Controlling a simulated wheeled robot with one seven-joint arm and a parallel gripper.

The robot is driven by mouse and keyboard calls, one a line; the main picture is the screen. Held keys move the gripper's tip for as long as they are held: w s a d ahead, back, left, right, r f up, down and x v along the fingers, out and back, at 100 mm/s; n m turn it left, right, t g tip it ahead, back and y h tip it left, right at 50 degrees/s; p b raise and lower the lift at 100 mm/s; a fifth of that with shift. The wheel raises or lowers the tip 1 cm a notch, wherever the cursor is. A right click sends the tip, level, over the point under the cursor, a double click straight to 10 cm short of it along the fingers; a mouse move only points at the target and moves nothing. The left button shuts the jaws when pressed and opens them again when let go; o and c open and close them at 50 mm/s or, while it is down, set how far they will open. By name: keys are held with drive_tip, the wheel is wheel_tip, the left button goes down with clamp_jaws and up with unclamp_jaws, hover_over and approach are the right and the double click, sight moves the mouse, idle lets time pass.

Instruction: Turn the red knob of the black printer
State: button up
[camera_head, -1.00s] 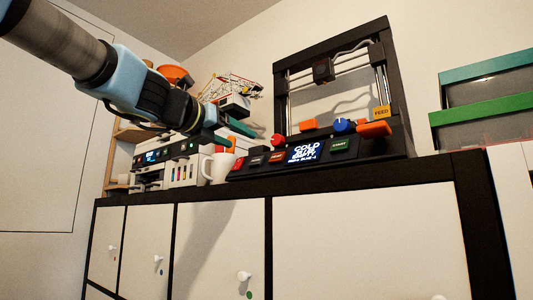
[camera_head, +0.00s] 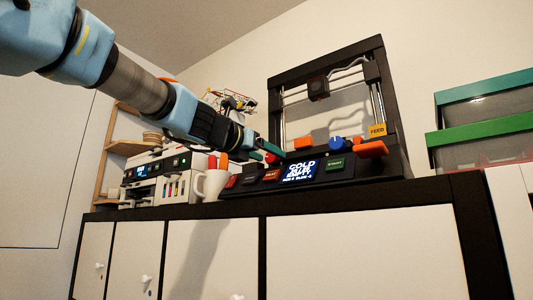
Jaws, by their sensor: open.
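The black printer (camera_head: 272,92) stands on the cabinet top, with a sloped front panel that bears a lit display (camera_head: 299,170) and several buttons. Its red knob (camera_head: 272,158) sits at the upper left of the panel, partly covered by my gripper. My gripper (camera_head: 268,150) reaches in from the upper left, and its teal finger passes just above and beside the knob. The gripper is open. I cannot tell whether the fingers touch the knob or straddle it.
A white mug (camera_head: 211,184) with orange-handled items stands close left of the panel, below my arm. A white printer (camera_head: 160,180) is farther left. Orange parts (camera_head: 371,149) stick out at the panel's right. Green-lidded boxes (camera_head: 480,135) stand at right.

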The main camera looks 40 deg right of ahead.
drive_tip(key=shift+d, duration=0.15)
drive_tip(key=shift+c, duration=0.3)
clamp_jaws()
